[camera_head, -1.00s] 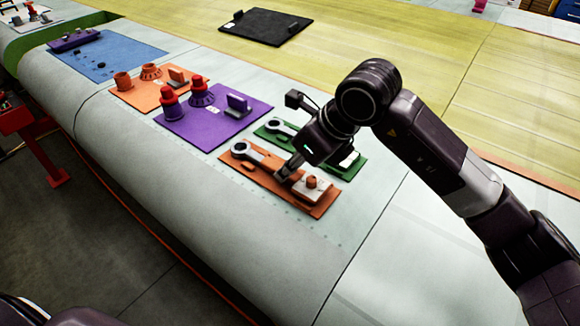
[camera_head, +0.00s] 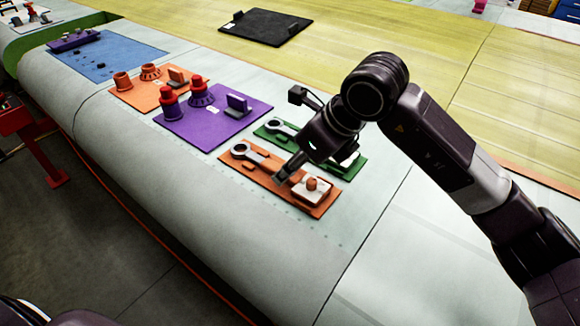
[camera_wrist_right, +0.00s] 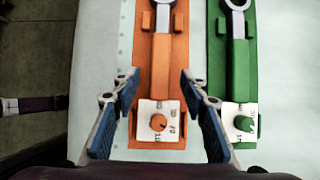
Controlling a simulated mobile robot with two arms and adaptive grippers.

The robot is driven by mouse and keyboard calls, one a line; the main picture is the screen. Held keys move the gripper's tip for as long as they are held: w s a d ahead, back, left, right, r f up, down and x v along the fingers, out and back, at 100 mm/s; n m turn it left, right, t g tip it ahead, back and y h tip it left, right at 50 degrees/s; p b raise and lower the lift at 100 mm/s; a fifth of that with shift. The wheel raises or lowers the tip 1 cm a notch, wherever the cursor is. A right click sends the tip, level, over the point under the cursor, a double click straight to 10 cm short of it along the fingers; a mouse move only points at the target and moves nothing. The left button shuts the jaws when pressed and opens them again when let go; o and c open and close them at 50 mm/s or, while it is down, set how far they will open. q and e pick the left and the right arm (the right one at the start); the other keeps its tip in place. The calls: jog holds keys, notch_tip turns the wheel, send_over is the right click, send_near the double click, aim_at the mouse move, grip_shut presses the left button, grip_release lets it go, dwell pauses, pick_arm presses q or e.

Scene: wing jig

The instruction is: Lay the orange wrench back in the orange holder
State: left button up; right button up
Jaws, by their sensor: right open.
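The orange wrench (camera_wrist_right: 162,62), with a grey ring end and an orange handle, lies along the orange holder (camera_wrist_right: 138,62) between small orange blocks. In the head view the wrench's ring end (camera_head: 240,150) is at the upper left of the orange holder (camera_head: 228,167). My right gripper (camera_wrist_right: 159,82) is open and empty, its blue-padded fingers on either side of the handle's lower part. In the head view my right gripper (camera_head: 284,174) is over the holder and hides part of the handle. I cannot tell its exact height. My left gripper is not in view.
A green holder (camera_wrist_right: 215,75) with a green wrench (camera_wrist_right: 238,60) lies close to the right. White plates with knobs (camera_head: 312,188) stand on the holders' near ends. A purple board (camera_head: 215,135) and an orange board (camera_head: 130,92) with upright parts lie farther left.

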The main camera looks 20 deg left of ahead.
jog(key=v, duration=1)
jog(key=shift+r, duration=0.35)
jog(key=shift+s+d, duration=0.1)
jog(key=shift+d, duration=0.05)
